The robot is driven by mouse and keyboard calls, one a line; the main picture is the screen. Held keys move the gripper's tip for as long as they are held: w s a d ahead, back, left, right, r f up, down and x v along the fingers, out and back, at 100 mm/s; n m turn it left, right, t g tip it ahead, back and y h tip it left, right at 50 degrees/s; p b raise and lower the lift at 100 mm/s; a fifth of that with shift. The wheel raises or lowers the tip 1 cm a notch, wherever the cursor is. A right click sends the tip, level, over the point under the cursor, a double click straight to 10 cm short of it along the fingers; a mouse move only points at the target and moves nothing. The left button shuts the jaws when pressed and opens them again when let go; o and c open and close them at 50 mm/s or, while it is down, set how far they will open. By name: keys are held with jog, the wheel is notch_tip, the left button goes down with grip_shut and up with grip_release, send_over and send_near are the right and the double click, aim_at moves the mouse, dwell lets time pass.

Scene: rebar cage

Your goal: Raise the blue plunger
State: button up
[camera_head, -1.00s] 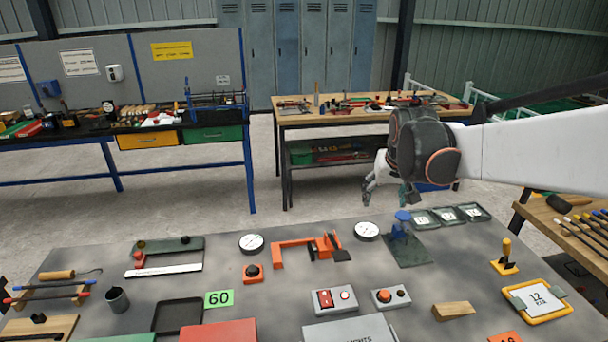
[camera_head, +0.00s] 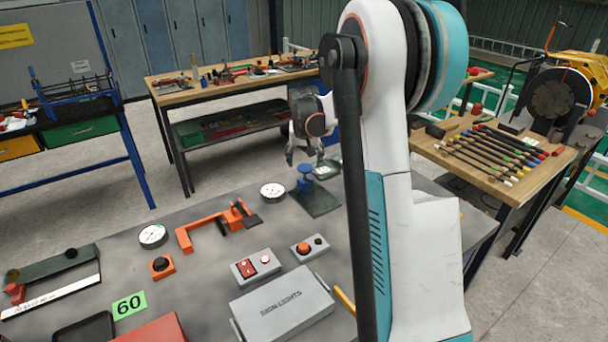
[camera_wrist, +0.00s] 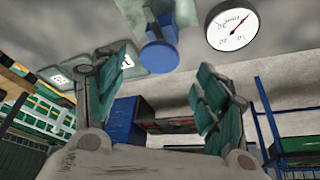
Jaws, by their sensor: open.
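The blue plunger (camera_head: 304,173) has a round blue top and stands on a dark green base plate (camera_head: 318,203) at the far edge of the grey table (camera_head: 215,275). In the wrist view the plunger (camera_wrist: 159,56) is at the upper middle, beyond the fingertips and roughly between them. My gripper (camera_head: 304,157) is open and empty, just above and behind the plunger in the head view. In the wrist view both fingers of my gripper (camera_wrist: 163,75) are spread apart. I see no contact with the plunger.
A dial gauge (camera_head: 272,190) lies left of the plunger. An orange clamp-like tool (camera_head: 208,230), a red-button box (camera_head: 255,265) and a grey case (camera_head: 282,305) are nearer. My arm hides the table's right part. A wooden bench (camera_head: 495,160) stands at right.

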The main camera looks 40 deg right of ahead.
aim_at(305, 168)
jog(key=b+x, duration=0.2)
jog(key=x, duration=0.6)
jog(key=shift+f, duration=0.1)
grip_shut()
